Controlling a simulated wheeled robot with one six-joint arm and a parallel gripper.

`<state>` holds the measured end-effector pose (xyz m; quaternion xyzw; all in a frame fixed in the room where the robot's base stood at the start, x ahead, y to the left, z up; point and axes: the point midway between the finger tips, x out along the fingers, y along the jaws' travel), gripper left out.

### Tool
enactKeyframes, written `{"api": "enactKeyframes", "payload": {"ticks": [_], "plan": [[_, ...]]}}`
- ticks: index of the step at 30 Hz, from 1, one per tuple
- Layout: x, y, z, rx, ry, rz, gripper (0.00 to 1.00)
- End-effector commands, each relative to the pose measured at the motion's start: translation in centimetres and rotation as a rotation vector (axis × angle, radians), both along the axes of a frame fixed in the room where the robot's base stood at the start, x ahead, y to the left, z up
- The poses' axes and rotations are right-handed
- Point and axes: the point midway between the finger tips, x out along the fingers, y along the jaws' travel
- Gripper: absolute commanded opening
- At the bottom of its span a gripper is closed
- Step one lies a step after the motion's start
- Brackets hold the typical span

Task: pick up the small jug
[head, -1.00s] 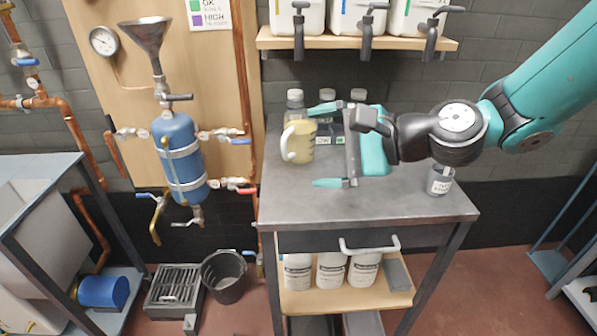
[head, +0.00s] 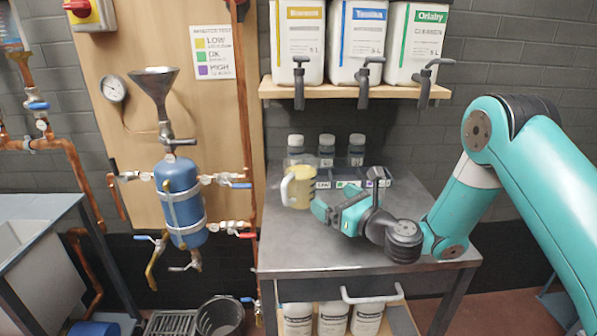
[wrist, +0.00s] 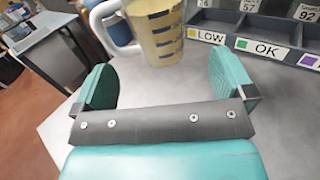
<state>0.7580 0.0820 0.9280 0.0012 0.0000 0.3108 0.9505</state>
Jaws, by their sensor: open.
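The small jug (head: 300,188) is a yellowish measuring jug with a white handle on its left side. It stands upright on the grey table top (head: 290,245). In the wrist view the jug (wrist: 158,35) is ahead, between the lines of my two fingers, with dark measuring marks on its side. My gripper (head: 318,205) is open with its teal fingers pointing at the jug. In the wrist view my gripper (wrist: 160,85) has nothing between its fingers. The jug appears just beyond the fingertips. The exact gap cannot be told.
A rack (head: 360,177) with labels such as LOW and OK and several bottles (head: 326,150) stands behind the jug. Large canisters (head: 358,40) with taps sit on a shelf (head: 350,91) above. A blue cylinder (head: 180,196) with valves is on the left panel. The table front is clear.

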Motion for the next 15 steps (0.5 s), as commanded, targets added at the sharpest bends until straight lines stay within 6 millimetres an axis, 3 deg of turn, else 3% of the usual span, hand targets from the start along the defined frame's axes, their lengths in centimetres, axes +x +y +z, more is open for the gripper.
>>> {"api": "enactKeyframes", "payload": {"ticks": [1,11,15], "plan": [[0.2,0.2,0.8,0.0,0.002,0.001,1.0],[1.1,1.2,0.7,-0.002,0.001,0.003,1.0],[2.4,2.1,0.7,-0.003,-0.001,0.003,1.0]]}}
